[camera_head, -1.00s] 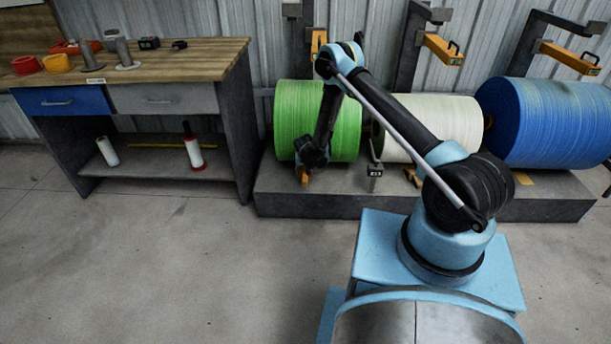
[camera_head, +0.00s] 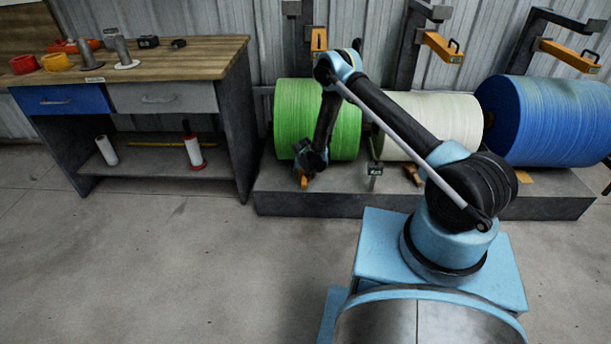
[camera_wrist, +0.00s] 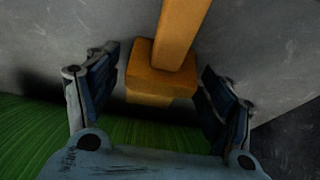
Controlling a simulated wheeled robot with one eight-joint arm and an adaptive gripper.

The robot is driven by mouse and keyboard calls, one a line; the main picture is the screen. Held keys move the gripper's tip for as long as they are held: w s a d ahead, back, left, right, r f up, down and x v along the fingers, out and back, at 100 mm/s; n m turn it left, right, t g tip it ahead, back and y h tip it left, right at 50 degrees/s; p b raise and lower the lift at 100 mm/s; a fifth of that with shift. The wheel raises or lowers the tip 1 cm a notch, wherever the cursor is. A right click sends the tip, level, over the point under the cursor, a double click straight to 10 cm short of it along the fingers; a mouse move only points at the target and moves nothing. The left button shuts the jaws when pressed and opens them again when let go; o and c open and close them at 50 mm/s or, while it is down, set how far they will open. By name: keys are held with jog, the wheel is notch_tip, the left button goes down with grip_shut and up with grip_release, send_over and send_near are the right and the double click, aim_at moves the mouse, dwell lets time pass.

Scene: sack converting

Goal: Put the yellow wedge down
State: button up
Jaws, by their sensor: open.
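The yellow wedge (camera_wrist: 158,72) shows orange-yellow in the wrist view, a block with a long bar running up from it. It lies between the two open fingers of my gripper (camera_wrist: 158,98), with a visible space on each side. In the head view the wedge (camera_head: 304,182) is a small orange patch on the grey plinth, in front of the green roll (camera_head: 290,118). My gripper (camera_head: 310,160) is right above it there, its fingers too small to make out. The wedge's underside is hidden.
The grey plinth (camera_head: 300,203) also carries a white roll (camera_head: 455,120) and a blue roll (camera_head: 555,120). Another orange wedge (camera_head: 412,174) lies by the white roll. A small tag post (camera_head: 375,169) stands close right of my gripper. A workbench (camera_head: 205,58) is at left.

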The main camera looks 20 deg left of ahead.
jog(key=shift+r, duration=0.15)
jog(key=v, duration=1.2)
jog(key=shift+d, duration=0.1)
